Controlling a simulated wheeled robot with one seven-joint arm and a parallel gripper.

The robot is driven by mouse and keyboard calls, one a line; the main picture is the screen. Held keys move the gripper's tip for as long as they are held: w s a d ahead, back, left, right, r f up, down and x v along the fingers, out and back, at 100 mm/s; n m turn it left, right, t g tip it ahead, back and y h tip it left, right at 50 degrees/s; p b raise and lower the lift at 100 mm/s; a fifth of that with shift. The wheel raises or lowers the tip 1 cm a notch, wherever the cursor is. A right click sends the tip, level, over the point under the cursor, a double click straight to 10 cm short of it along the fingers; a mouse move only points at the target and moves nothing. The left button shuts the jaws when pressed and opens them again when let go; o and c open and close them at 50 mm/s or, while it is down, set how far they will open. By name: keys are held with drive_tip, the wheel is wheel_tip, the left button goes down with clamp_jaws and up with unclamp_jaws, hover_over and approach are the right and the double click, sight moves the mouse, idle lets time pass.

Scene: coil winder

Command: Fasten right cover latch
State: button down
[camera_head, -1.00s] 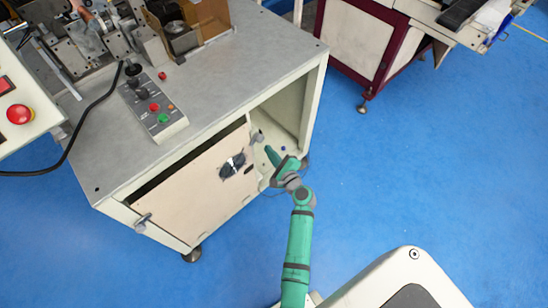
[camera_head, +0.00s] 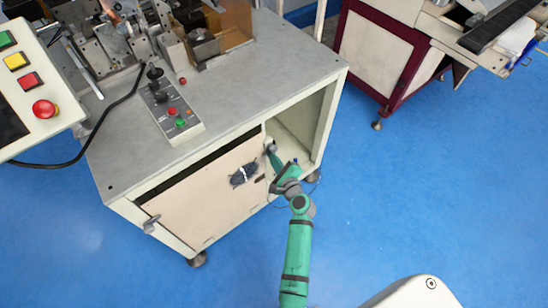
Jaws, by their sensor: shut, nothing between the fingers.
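The cover (camera_head: 205,198) is a beige panel on the front of the grey machine cabinet. A dark gap runs along its top edge. The right cover latch (camera_head: 271,147) is a small grey piece at the panel's upper right corner, partly hidden by my arm's end. The left latch (camera_head: 151,223) is a grey lever at the panel's left end. My gripper (camera_head: 272,154) is shut and empty, at or very near the right latch. I cannot tell whether it touches the latch.
The grey tabletop (camera_head: 240,95) carries a control box (camera_head: 172,110) with buttons and a joystick. An open cabinet bay (camera_head: 300,125) lies right of the cover. A red and white machine (camera_head: 375,55) stands at the back right. The blue floor (camera_head: 420,190) is clear.

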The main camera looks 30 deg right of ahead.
drive_tip(key=shift+a, duration=0.1)
drive_tip(key=shift+a, duration=0.15)
idle(0.3)
wheel_tip(320, 180, down, 3)
drive_tip(key=d, duration=0.3)
drive_tip(key=v, duration=0.9)
drive_tip(key=shift+s+r, duration=0.3)
drive_tip(key=shift+a, duration=0.1)
